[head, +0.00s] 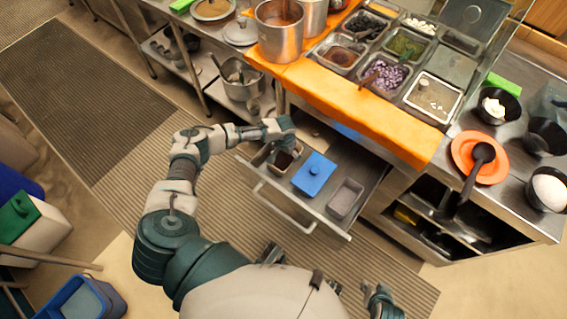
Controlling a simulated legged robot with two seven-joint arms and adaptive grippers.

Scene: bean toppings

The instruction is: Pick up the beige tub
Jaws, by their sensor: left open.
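An open drawer (324,222) under the counter holds several small tubs. At its left end is a pale tub (269,155) with dark brown contents, partly hidden by my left gripper. A blue-lidded tub (314,172) sits in the middle. A greyish-beige tub (345,198) sits at the right end. I cannot tell for sure which one is the beige tub. My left gripper (286,143) is open, over the back of the left tub; I cannot tell whether it touches. My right gripper (380,298) is low at the bottom edge, away from the drawer, its fingers unclear.
The counter above carries a steel pot (279,38), several topping pans, an orange board (350,108), an orange plate (465,168) with a black ladle, and dark bowls. A shelf with pots (239,87) stands left of the drawer. The striped floor mat (225,205) is clear.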

